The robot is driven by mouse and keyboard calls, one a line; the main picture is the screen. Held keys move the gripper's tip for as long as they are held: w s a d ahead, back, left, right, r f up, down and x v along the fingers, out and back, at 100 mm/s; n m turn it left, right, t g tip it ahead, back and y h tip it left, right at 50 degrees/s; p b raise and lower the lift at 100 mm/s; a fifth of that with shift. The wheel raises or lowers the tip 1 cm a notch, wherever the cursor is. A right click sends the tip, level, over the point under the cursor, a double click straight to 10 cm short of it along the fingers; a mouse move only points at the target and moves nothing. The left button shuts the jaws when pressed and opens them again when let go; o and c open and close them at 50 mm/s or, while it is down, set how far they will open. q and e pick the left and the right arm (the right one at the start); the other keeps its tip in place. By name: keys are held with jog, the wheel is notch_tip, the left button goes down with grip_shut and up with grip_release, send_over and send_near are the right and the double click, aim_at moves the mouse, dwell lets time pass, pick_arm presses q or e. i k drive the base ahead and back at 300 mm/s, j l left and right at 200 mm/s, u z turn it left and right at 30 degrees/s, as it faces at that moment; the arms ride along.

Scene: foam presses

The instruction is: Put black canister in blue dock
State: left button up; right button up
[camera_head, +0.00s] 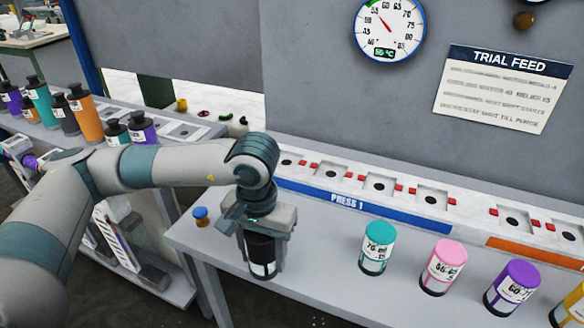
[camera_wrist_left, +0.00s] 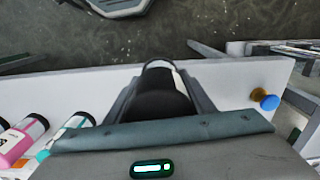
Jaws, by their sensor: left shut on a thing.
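A black canister (camera_head: 262,254) with a white label is upright between the fingers of my left gripper (camera_head: 264,235), near the left end of the grey press table (camera_head: 330,272). My left gripper is shut on it. In the left wrist view the canister (camera_wrist_left: 160,98) shows as a dark cylinder between the two fingers (camera_wrist_left: 160,95). I cannot tell whether its base touches the table. A dock strip with a blue label bar (camera_head: 362,205) reading PRESS 1 runs along the back of the table, with several dark sockets between red blocks. My right gripper is not in view.
Teal (camera_head: 377,248), pink (camera_head: 443,266) and purple (camera_head: 511,286) canisters stand in a row right of my gripper. A small blue and yellow knob (camera_head: 201,216) sits at the table's left corner. An orange bar (camera_head: 535,252) marks another dock strip. Several bottles stand on the left bench.

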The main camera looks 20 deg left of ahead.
aim_at(287, 162)
jog(key=j+z, duration=0.25)
jog(key=j, duration=0.3)
jog(key=j+z, duration=0.25)
jog(key=j, duration=0.25)
jog(key=k+j+z, duration=0.25)
jog(key=j, duration=0.3)
jog(key=j+z, duration=0.15)
jog(key=i+j+z, duration=0.1)
jog(key=j, duration=0.25)
